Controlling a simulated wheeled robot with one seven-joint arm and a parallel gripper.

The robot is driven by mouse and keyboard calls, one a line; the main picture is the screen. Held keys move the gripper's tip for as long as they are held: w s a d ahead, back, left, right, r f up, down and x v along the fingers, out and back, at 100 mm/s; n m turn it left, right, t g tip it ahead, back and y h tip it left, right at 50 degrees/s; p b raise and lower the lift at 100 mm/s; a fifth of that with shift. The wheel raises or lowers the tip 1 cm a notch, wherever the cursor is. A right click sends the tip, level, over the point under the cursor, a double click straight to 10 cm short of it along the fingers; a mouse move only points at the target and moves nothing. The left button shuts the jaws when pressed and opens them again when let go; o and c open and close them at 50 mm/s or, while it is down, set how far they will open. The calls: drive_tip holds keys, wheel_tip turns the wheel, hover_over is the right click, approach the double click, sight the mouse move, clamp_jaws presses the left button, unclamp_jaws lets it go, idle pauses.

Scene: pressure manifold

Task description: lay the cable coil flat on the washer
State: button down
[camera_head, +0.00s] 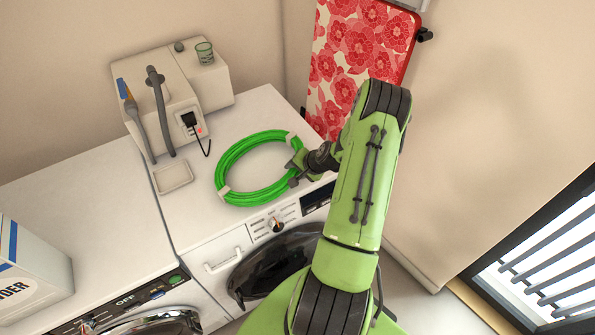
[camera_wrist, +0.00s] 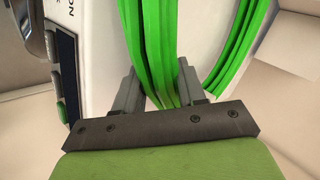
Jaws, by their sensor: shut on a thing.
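The bright green cable coil (camera_head: 223,178) is a ring bound with pale ties. In the head view it shows over the top of the white washer (camera_head: 188,228), towards its right side. I cannot tell whether the coil touches the top or hangs just above it. My gripper (camera_head: 298,169) is at the coil's right side, shut on it. In the wrist view the green strands (camera_wrist: 160,60) run down between the two grey fingers of my gripper (camera_wrist: 160,98).
A small tray (camera_head: 174,177) lies left of the coil. A red floral ironing board (camera_head: 350,62) leans behind. A second white machine (camera_head: 85,225) and a powder box (camera_head: 30,265) are left.

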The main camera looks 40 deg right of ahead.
drive_tip(key=shift+s+a+f+g+b, duration=0.2)
drive_tip(key=shift+s+f, duration=0.2)
drive_tip(key=shift+f, duration=0.3)
drive_tip(key=shift+s+a+f+g+b, duration=0.1)
drive_tip(key=shift+s+a+f, duration=0.1)
drive_tip(key=shift+s+f, duration=0.35)
drive_tip(key=shift+w+f, duration=0.15)
drive_tip(key=c, duration=0.7)
unclamp_jaws()
drive_tip(key=shift+o, duration=0.2)
drive_tip(key=shift+w+r+p, duration=0.45)
drive_tip(key=shift+r+p, duration=0.2)
drive_tip(key=shift+r, duration=0.05)
drive_tip(key=shift+o, duration=0.5)
drive_tip(key=shift+w+d+r+p, duration=0.25)
drive_tip(key=shift+w+r+p, duration=0.15)
drive_tip(key=shift+r+p, duration=0.3)
drive_tip(key=shift+s+d+r+p, duration=0.15)
drive_tip(key=shift+r+p, duration=0.5)
drive_tip(key=shift+r, duration=0.7)
drive_tip(key=shift+r+p, duration=1)
drive_tip(key=shift+r, duration=0.7)
drive_tip(key=shift+w, duration=0.2)
